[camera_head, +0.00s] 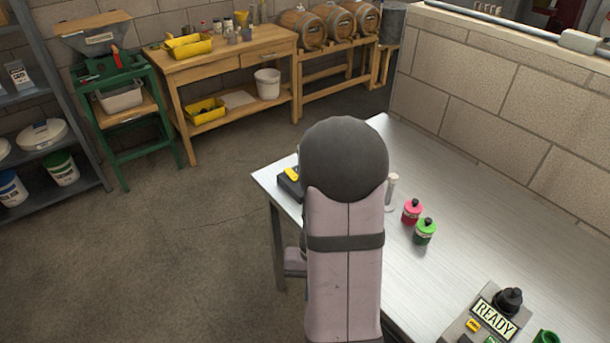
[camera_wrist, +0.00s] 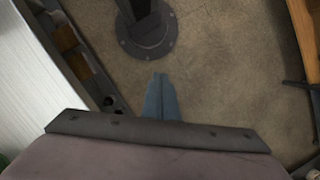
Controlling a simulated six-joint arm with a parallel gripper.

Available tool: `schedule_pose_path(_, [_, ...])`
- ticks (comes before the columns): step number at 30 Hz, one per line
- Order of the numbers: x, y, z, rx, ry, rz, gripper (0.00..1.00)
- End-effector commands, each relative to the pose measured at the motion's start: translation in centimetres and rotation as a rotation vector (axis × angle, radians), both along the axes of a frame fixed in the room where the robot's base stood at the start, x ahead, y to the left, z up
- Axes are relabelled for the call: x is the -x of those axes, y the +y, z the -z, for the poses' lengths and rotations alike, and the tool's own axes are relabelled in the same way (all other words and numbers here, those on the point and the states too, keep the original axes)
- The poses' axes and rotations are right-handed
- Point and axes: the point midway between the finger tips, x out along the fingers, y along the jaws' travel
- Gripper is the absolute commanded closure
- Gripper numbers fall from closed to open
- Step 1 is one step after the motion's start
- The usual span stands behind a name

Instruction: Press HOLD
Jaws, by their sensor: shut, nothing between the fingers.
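A grey control panel (camera_head: 457,328) lies on the metal table at the lower right of the head view, partly cut off by the frame edge. It bears a sign reading READY (camera_head: 494,320), a black knob (camera_head: 508,300), a small yellow label or button (camera_head: 473,325) and a green one (camera_head: 491,339). I cannot make out the word HOLD. My gripper (camera_wrist: 160,77) shows in the wrist view, its bluish fingers together and empty, pointing over the bare floor. In the head view my arm hides it. The panel is not in the wrist view.
On the metal table (camera_head: 465,230) stand a red jar (camera_head: 411,211), a green jar (camera_head: 425,231) and a pale cylinder (camera_head: 392,187). A black item with yellow (camera_head: 291,180) sits at its left edge. A block wall (camera_head: 490,110) bounds the back. The table's middle right is clear.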

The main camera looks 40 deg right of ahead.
Motion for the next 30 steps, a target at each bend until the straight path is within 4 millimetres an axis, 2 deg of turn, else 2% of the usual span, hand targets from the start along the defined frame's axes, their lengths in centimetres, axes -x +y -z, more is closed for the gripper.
schedule_pose_path(1, [-1.0,-1.5,-0.8,-0.014,-0.009,0.082,1.00])
schedule_pose_path(7, [-6.9,-7.4,-0.6,-0.054,-0.124,0.355,1.00])
schedule_pose_path(12, [-12.8,-12.3,-0.9,-0.068,-0.279,0.464,1.00])
schedule_pose_path(16, [-17.6,-15.3,-1.9,-0.066,-0.416,0.482,1.00])
schedule_pose_path(20, [-22.2,-18.0,-4.4,-0.049,-0.562,0.469,1.00])
schedule_pose_path(24, [-26.3,-20.6,-8.2,-0.017,-0.719,0.435,1.00])
schedule_pose_path(27, [-28.8,-22.1,-10.9,0.008,-0.826,0.395,1.00])
schedule_pose_path(30, [-30.5,-22.9,-12.8,0.034,-0.916,0.331,1.00])
